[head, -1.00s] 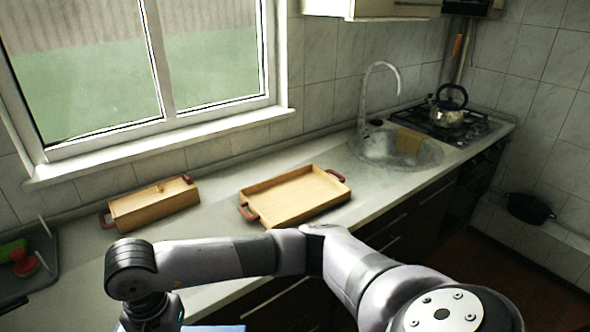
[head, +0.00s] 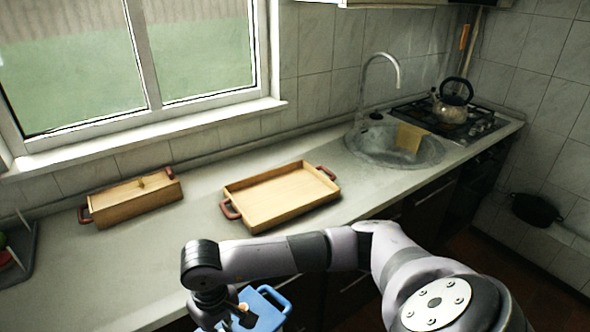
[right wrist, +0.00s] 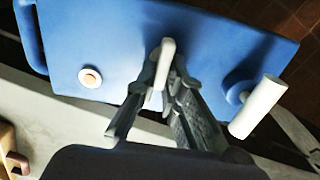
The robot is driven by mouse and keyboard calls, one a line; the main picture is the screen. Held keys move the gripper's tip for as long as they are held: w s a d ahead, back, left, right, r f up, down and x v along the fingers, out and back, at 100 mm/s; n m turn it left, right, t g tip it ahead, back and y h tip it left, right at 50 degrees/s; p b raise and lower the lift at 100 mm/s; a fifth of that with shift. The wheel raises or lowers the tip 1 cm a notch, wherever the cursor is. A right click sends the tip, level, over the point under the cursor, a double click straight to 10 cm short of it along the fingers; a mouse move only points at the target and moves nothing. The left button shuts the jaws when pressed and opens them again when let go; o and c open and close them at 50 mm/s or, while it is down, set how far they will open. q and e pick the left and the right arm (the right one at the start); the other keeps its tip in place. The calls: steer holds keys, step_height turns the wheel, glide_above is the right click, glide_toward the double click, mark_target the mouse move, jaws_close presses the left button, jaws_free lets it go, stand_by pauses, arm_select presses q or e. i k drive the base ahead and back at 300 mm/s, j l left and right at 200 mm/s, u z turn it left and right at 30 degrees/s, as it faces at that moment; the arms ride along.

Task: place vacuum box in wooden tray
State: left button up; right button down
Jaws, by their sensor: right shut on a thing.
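The vacuum box (head: 268,308) is blue with a loop handle, at the bottom of the head view, in front of the counter. My right gripper (right wrist: 163,88) is shut on a pale upright piece on the blue top of the box (right wrist: 215,45). The wooden tray (head: 280,196) is a shallow, empty, open tray with dark red handles. It sits on the counter beyond my right arm and the box. My left gripper is not in view.
A narrow wooden box (head: 135,203) with red handles stands left of the tray. A dark rack (head: 18,268) is at the far left. A sink (head: 395,150) and a stove with a kettle (head: 452,105) lie to the right. Counter in front of the narrow box is clear.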

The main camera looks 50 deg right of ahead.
mark_target(281, 194)
steer(key=k+l, duration=0.1)
steer(key=l, duration=0.5)
steer(key=k+l, duration=0.1)
steer(key=l, duration=1.05)
steer(key=k+l, duration=0.15)
steer(key=l, duration=0.45)
steer(key=u, duration=0.05)
